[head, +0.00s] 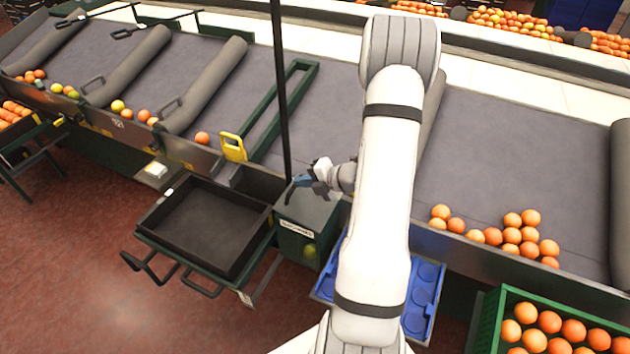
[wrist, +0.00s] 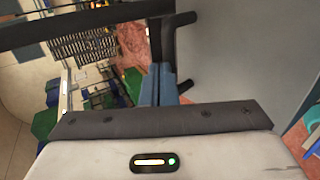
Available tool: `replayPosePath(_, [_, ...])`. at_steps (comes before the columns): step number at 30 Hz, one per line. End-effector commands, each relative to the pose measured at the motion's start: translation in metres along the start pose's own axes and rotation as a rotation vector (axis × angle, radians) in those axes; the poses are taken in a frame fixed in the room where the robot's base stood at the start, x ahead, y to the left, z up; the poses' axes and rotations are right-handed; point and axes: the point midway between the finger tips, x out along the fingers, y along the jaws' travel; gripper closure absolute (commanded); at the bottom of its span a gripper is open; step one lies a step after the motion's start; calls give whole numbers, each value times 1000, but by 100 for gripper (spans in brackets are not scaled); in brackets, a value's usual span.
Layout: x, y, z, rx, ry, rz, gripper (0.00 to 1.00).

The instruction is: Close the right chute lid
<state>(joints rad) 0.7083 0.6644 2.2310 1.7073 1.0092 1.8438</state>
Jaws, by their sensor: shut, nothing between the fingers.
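My gripper (head: 299,183) is shut and empty, just above a green box (head: 297,243) with a white label, by the front edge of the sloped grey deck. In the wrist view its blue fingers (wrist: 159,86) are together, beside a dark bar-like handle (wrist: 187,45) on a large grey panel (wrist: 243,55). I cannot tell whether they touch it. This panel may be the right chute lid, but I cannot identify the lid for sure. A yellow handle (head: 233,147) stands left of my gripper at the deck's front edge. My arm hides part of the deck right of the gripper.
A thin dark post (head: 281,90) rises close to my gripper. An empty black tray (head: 205,222) sits on a stand at left. Blue trays (head: 424,298) lie below my arm. A green crate (head: 487,325) of oranges stands at lower right. Loose oranges (head: 512,235) rest on the deck.

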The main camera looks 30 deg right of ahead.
Motion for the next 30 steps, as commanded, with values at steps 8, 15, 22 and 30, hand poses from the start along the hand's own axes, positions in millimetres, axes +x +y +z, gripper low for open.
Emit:
replayPosePath(8, [20, -10, 2, 4, -6, 0, 100])
replayPosePath(15, [26, -12, 2, 5, -8, 0, 100])
replayPosePath(22, [28, -13, 2, 5, -8, 0, 100])
replayPosePath(30, [28, -13, 2, 6, -8, 0, 100])
